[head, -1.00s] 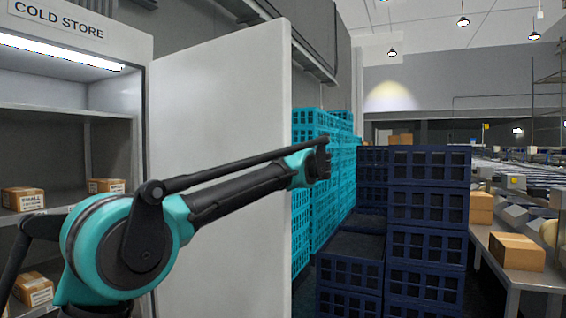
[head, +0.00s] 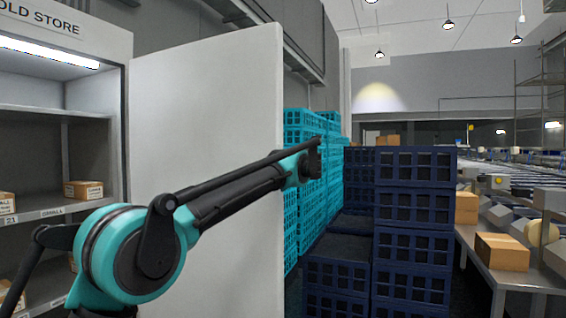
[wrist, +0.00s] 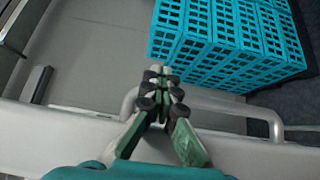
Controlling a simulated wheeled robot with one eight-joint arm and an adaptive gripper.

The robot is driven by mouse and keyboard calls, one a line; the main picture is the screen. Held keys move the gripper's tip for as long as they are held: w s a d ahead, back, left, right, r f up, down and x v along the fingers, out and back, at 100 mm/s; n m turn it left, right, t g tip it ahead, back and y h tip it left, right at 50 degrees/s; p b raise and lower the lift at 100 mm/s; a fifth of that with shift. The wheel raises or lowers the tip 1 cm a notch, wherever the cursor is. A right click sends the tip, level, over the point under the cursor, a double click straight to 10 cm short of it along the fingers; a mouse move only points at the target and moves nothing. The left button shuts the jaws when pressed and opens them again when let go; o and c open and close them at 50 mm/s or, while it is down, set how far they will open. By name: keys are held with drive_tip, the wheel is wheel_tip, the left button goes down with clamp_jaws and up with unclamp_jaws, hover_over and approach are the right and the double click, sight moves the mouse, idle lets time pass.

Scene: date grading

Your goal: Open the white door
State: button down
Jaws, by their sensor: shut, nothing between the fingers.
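The white door (head: 205,120) of the cold store stands open in the head view, swung out from the cabinet with its broad face toward me. The wrist view looks down along the door (wrist: 60,137), with its grey bar handle (wrist: 235,108) on the far side. My gripper (wrist: 160,95) is shut and empty, its fingertips close to the handle's left end; I cannot tell if they touch it. In the head view my arm reaches across the door face and the wrist end shows just past the door's free edge; the fingertips are not clear there.
The lit cold store shelves (head: 35,112) hold small cartons (head: 84,190). Turquoise crates (head: 305,190) stand stacked just behind the door. Dark blue crates (head: 415,215) stand to their right. A bench (head: 525,278) with cartons is at the far right.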

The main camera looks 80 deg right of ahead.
drive_tip(key=shift+w+t, duration=0.3)
drive_tip(key=shift+w, duration=0.6)
drive_tip(key=s+v, duration=0.1)
drive_tip(key=v, duration=1.1)
drive_tip(key=shift+s, duration=0.3)
drive_tip(key=shift+r, duration=0.1)
